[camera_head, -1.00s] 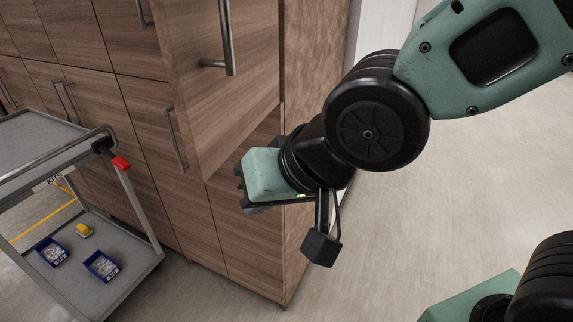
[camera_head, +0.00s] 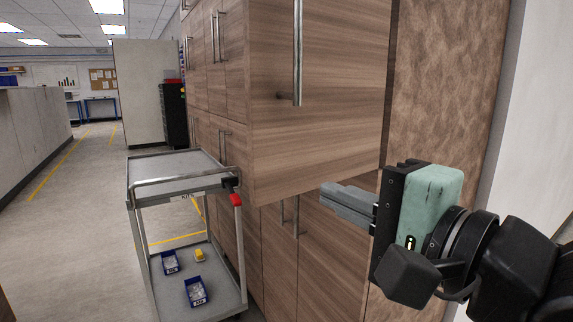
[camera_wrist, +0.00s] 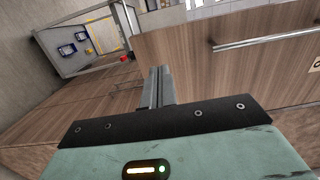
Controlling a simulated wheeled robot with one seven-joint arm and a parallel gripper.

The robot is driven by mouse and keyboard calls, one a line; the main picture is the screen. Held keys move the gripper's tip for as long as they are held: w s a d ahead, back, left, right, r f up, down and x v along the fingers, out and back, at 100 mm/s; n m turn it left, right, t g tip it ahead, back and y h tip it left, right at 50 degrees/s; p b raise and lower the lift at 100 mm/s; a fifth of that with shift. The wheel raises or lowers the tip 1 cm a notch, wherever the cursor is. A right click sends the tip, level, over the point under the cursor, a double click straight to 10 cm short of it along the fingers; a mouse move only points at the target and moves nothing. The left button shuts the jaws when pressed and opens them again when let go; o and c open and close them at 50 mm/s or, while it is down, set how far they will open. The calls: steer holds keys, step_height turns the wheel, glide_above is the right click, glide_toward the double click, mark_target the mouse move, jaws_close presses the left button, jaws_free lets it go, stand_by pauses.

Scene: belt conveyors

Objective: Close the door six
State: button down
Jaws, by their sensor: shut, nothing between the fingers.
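An upper wooden cabinet door (camera_head: 335,110) with a vertical metal bar handle (camera_head: 298,52) stands swung out from the cabinet front. Its lower edge juts out over the lower doors. I cannot read a number on it. My gripper (camera_head: 328,197) is shut and empty, just below the door's lower edge, with fingers pointing left. I cannot tell if it touches the door. In the wrist view, the gripper fingers (camera_wrist: 158,75) lie in front of a wood panel (camera_wrist: 200,60) with a bar handle (camera_wrist: 265,38). A label at the right edge is cut off.
A grey two-tier cart (camera_head: 180,162) with a red-tipped handle stands left of the door, close to the cabinets. Blue bins (camera_head: 196,291) sit on its lower shelf. Lower doors (camera_head: 325,260) look shut. Open floor (camera_head: 90,210) lies at the far left.

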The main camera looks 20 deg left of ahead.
mark_target(269, 168)
steer(key=p, duration=0.2)
steer(key=w+a+p, duration=0.1)
steer(key=p, duration=0.2)
steer(key=shift+a+r, duration=0.15)
steer(key=shift+r, duration=0.2)
steer(key=p, duration=0.3)
steer(key=shift+a+p, duration=0.15)
steer(key=shift+p, duration=0.25)
steer(key=p+x, duration=0.1)
steer(key=x, duration=0.2)
steer(key=p+x, duration=0.1)
steer(key=x, duration=0.1)
steer(key=p+x, duration=0.2)
steer(key=x, duration=0.1)
steer(key=shift+w+a+f, duration=0.25)
steer(key=shift+f, duration=0.05)
steer(key=shift+w+a+f, duration=0.1)
steer(key=shift+w, duration=0.05)
steer(key=shift+a, duration=0.1)
